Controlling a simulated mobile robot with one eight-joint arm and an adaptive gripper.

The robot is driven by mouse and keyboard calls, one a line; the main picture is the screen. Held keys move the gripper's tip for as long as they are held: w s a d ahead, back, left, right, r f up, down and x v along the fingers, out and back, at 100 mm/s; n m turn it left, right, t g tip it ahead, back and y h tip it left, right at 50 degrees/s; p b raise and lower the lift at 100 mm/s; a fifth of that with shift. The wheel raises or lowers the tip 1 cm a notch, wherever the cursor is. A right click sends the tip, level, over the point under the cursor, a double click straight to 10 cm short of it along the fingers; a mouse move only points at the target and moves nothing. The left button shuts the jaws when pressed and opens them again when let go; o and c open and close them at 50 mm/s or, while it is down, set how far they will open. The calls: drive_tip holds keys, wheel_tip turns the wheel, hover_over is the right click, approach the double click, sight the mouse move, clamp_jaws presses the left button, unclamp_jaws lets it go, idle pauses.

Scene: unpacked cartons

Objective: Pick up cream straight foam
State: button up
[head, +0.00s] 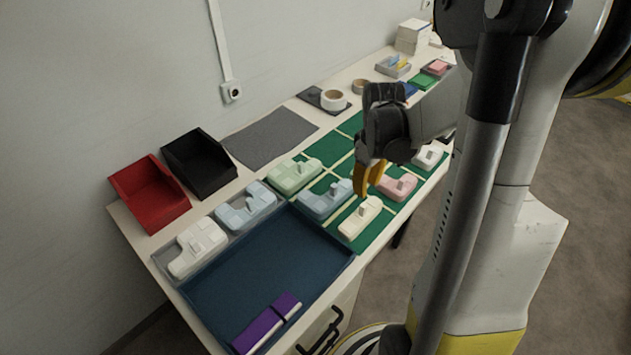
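The cream straight foam (354,224) is a pale block with a small upright knob on top. It lies on the green mat, close to the front edge of the table. My gripper (366,191) points down with its orange fingers just behind and above the foam's far end in the head view. The fingers overlap from this angle, so their opening is unclear. I see nothing held between them. The foam looks at rest on the mat, and I cannot tell whether a fingertip touches it.
A pink foam (398,188) lies right of the cream one and a blue foam (324,200) left of it. A blue tray (262,262) holds a purple item (262,326). Red (150,192) and black (199,163) bins stand by the wall.

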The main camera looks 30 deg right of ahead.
sight(364, 206)
drive_tip(key=f, duration=0.2)
drive_tip(key=f+b, duration=0.1)
drive_tip(key=f, duration=0.1)
drive_tip(key=f+b, duration=0.1)
drive_tip(key=f, duration=0.1)
drive_tip(key=shift+s+d+f, duration=0.1)
drive_tip(key=shift+d, duration=0.2)
drive_tip(key=f+b, duration=0.1)
drive_tip(key=f, duration=0.2)
drive_tip(key=f+b, duration=0.2)
drive_tip(key=f, duration=0.1)
drive_tip(key=shift+w, duration=0.2)
drive_tip(key=shift+r, duration=0.15)
clamp_jaws()
